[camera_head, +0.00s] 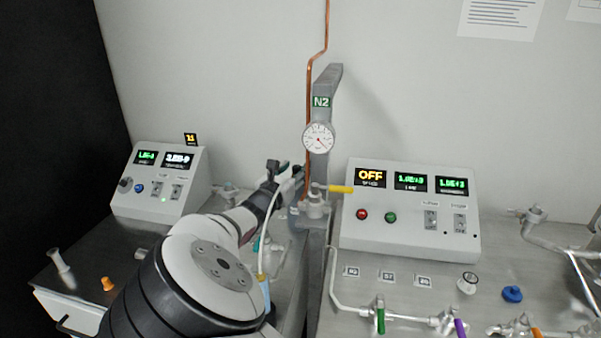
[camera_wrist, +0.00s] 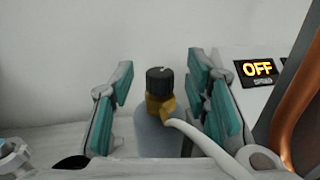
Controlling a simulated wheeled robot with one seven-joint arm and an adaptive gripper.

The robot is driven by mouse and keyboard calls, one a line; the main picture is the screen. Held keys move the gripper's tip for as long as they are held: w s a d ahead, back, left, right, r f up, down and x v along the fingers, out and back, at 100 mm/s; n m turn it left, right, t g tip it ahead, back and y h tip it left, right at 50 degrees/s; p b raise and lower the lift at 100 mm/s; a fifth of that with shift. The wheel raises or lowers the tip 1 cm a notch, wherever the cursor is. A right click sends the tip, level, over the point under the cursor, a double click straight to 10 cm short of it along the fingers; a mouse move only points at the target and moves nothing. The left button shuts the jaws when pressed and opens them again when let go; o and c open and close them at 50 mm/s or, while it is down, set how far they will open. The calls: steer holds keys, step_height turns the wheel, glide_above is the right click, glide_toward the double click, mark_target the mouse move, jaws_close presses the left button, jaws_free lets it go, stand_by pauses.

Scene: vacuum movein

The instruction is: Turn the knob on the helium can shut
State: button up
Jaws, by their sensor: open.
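The helium can (camera_wrist: 158,138) shows in the wrist view as a grey-blue cylinder with a brass-coloured neck (camera_wrist: 160,108) and a black knob (camera_wrist: 159,80) on top. The knob has a pale mark on its top. My gripper (camera_wrist: 157,95) is open, with its teal-padded fingers to the left and right of the knob and neck, apart from them. A pale hose (camera_wrist: 205,143) runs from the neck to the right. In the head view my arm hides most of the can, and my gripper (camera_head: 285,178) is by the grey post.
A copper pipe (camera_head: 309,130) and the N2 post with a gauge (camera_head: 318,138) stand close by my gripper. A yellow-handled valve (camera_head: 338,189) and a control box reading OFF (camera_head: 410,225) are to the right. Another display box (camera_head: 160,185) is to the left.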

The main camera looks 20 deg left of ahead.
steer(key=shift+w+b, duration=0.45)
steer(key=shift+w, duration=0.45)
steer(key=shift+c, duration=0.6)
jaws_close()
steer(key=shift+r+n+y+p, duration=0.3)
steer(key=shift+n+y, duration=0.3)
steer(key=shift+y, duration=0.4)
steer(key=shift+a+f+y, duration=0.1)
steer(key=shift+f+y, duration=0.1)
steer(key=shift+y, duration=0.1)
steer(key=shift+o, duration=0.6)
jaws_free()
